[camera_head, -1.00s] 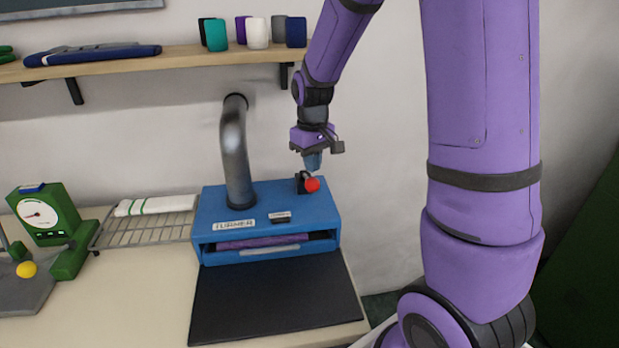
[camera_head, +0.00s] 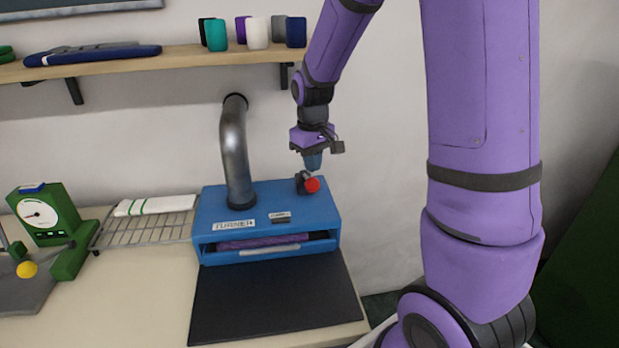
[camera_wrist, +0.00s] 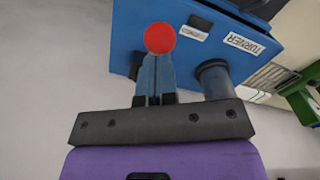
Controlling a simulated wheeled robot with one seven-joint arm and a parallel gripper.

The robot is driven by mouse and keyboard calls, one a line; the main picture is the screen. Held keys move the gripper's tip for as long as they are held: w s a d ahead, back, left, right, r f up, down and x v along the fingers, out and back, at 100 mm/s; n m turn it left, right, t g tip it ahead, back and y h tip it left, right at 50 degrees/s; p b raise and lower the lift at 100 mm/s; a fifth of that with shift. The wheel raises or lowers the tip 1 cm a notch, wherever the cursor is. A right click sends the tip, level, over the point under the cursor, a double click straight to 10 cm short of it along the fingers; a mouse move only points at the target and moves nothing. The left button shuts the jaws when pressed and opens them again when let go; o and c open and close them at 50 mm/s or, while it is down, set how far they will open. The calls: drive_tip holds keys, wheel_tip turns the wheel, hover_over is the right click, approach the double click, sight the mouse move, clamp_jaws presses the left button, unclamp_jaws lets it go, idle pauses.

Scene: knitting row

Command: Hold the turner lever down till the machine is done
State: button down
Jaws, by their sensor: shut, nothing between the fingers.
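The blue turner machine (camera_head: 210,208) stands on the bench, with a "TURNER" label on its top front edge. Its lever has a red ball knob (camera_head: 312,185) at the right of the top. Purple fabric (camera_head: 262,242) lies in the front slot. My gripper (camera_head: 312,166) points down just above and behind the knob, fingers together. In the wrist view the shut blue fingers (camera_wrist: 154,72) reach to the red knob (camera_wrist: 160,38), which overlaps their tips. Nothing is held between them. I cannot tell for sure whether the tips touch the lever.
A metal pipe (camera_head: 236,150) rises from the machine to the wall. A black mat (camera_head: 275,295) lies in front. Left are a wire rack (camera_head: 140,232) with a white cloth and a green dial gauge (camera_head: 42,215).

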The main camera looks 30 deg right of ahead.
drive_tip(key=c, duration=1.4)
unclamp_jaws()
drive_tip(key=shift+c, duration=0.2)
drive_tip(key=shift+f, duration=0.15)
